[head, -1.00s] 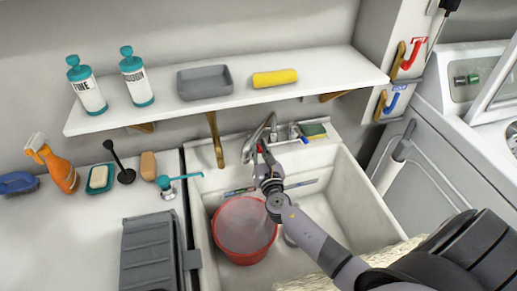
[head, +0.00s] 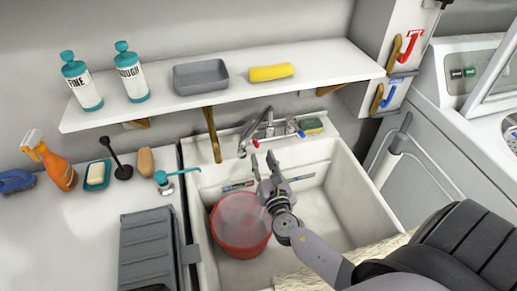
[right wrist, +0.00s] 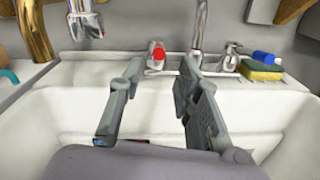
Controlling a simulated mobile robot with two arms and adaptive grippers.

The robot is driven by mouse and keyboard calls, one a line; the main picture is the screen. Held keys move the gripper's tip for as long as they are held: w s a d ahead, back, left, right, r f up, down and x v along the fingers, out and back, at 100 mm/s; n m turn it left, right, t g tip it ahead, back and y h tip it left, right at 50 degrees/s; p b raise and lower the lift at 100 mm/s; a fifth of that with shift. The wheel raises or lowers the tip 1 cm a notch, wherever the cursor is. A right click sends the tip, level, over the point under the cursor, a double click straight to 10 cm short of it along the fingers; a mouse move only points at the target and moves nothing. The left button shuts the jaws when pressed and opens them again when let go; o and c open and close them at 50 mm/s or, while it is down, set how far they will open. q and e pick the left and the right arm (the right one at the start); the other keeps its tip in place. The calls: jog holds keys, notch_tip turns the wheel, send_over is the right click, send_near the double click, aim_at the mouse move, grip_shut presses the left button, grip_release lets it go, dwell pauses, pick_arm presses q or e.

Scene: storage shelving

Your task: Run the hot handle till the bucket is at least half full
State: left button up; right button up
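The red bucket (head: 240,245) stands upright in the left part of the sink under the tap. Its inside looks hazy and greyish; I cannot tell the water level. The chrome tap (head: 250,138) rises at the sink's back; its spout (right wrist: 84,20) also shows in the right wrist view. The hot handle (head: 256,143) has a red end, which faces me in the right wrist view (right wrist: 157,57). My right gripper (head: 264,158) is open and empty, its fingers pointing at the hot handle and apart from it. My left gripper is not in view.
The cold handle (head: 301,134) with a blue end and a sponge (head: 312,125) are right of the tap. A shelf (head: 225,97) hangs above. A teal-handled tool (head: 178,174) lies left of the sink. The sink's right side (head: 320,215) is clear.

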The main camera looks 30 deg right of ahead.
jog(key=v, duration=0.4)
jog(key=shift+s, duration=0.1)
dwell(0.3)
